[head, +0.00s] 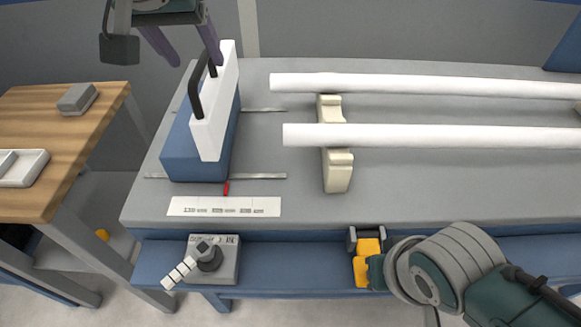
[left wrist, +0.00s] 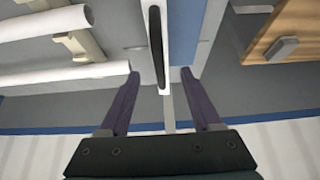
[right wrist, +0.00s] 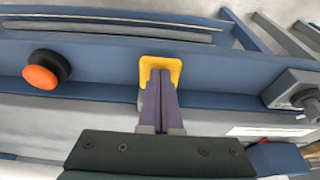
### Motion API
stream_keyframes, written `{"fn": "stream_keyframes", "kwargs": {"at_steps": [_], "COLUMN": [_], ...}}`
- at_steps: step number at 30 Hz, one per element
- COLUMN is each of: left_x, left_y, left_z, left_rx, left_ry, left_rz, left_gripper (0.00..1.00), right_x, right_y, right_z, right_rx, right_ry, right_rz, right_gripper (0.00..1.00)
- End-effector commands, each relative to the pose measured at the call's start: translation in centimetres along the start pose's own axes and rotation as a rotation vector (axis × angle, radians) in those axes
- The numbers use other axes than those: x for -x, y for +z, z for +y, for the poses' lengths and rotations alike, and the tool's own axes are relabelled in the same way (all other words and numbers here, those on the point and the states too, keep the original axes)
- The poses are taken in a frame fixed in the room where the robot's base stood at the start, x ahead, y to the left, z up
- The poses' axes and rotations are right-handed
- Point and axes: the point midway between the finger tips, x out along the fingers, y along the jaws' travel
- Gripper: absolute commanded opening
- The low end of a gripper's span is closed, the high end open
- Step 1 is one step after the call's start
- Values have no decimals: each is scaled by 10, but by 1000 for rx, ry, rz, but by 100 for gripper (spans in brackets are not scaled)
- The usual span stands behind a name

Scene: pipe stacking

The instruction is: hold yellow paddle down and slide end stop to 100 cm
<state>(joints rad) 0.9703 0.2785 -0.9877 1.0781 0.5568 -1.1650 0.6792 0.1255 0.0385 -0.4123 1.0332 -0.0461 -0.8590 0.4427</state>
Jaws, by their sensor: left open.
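The end stop (head: 216,118) is a blue block with an upright white plate and a black bar handle (head: 196,92), at the left of the grey bench. A small red pointer (head: 226,188) at its front is above the middle part of a white scale strip (head: 224,207); the print is too small to read surely. My left gripper (head: 197,60) is open at the far upper end of the handle, which lies between the finger lines in the left wrist view (left wrist: 155,45). The yellow paddle (head: 366,258) is on the front rail. In the right wrist view, my right gripper (right wrist: 160,75) is shut with its fingertips over the paddle; contact is unclear.
Two white pipes (head: 400,84) lie on cream supports (head: 336,165) right of the end stop. A grey box with a lever (head: 212,258) is on the front rail. An orange button (right wrist: 40,78) shows in the right wrist view. A wooden table (head: 60,130) stands at left.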

Motion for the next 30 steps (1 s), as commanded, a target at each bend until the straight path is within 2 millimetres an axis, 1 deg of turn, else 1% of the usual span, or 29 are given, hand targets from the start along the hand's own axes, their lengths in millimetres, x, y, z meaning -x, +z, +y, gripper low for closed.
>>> {"fn": "stream_keyframes", "kwargs": {"at_steps": [24,30], "left_x": [0,0], "left_y": [0,0], "left_z": [0,0], "left_rx": [0,0], "left_ry": [0,0], "left_rz": [0,0], "left_gripper": [65,65], "right_x": [84,94], "right_y": [-26,-29], "right_z": [0,0], "right_rx": [0,0], "right_ry": [-1,-1], "right_rz": [2,1], "right_gripper": [0,0]}}
